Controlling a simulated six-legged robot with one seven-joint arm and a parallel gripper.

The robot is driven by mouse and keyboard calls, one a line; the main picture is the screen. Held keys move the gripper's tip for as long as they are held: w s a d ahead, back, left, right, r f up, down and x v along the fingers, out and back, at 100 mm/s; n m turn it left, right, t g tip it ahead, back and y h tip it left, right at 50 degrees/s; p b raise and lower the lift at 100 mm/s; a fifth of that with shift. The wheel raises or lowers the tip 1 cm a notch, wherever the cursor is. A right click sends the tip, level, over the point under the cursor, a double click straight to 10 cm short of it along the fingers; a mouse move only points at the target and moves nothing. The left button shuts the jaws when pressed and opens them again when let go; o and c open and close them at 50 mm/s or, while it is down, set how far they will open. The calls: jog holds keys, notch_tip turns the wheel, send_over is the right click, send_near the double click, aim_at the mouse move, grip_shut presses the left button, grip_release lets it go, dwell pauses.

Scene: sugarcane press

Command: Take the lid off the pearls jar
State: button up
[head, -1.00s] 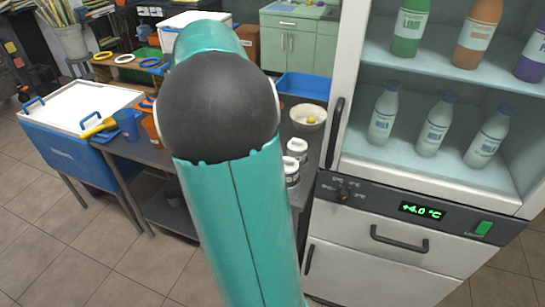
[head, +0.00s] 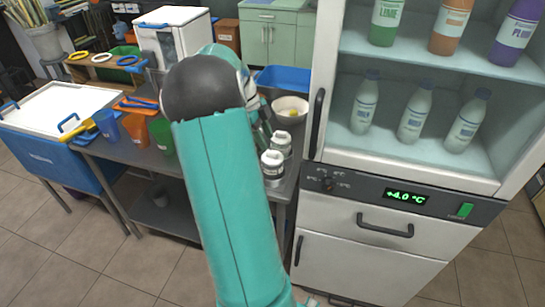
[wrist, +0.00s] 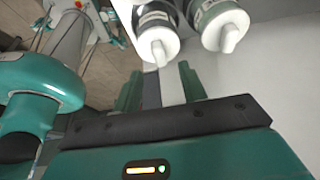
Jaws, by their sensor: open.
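Two jars with white knobbed lids stand at the right end of the grey table. In the head view one is the front jar (head: 272,168) and the other the rear jar (head: 281,145). In the wrist view the lids show as a left lid (wrist: 158,45) and a right lid (wrist: 226,27), both on their jars. The labels are too small or turned to read, so I cannot tell which jar holds pearls. My gripper (wrist: 160,88) is open and empty, its fingers just short of the left lid. In the head view my arm largely hides the gripper.
A white bowl (head: 290,109) and a blue tray (head: 284,79) lie behind the jars. A fridge cabinet (head: 345,215) stands close on the right. Blue, orange and green cups (head: 161,136) stand left of my arm. A white box (head: 173,40) is at the back.

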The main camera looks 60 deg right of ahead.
aim_at(273, 151)
jog(key=x, duration=0.5)
grip_shut()
jog(key=shift+r, duration=0.45)
notch_tip(273, 151, up, 2)
jog(key=shift+r, duration=0.1)
jog(key=w+d+r, duration=0.2)
jog(key=d+r, duration=0.7)
jog(key=d, duration=0.4)
jog(key=shift+d+r, duration=0.35)
jog(key=shift+r, duration=0.05)
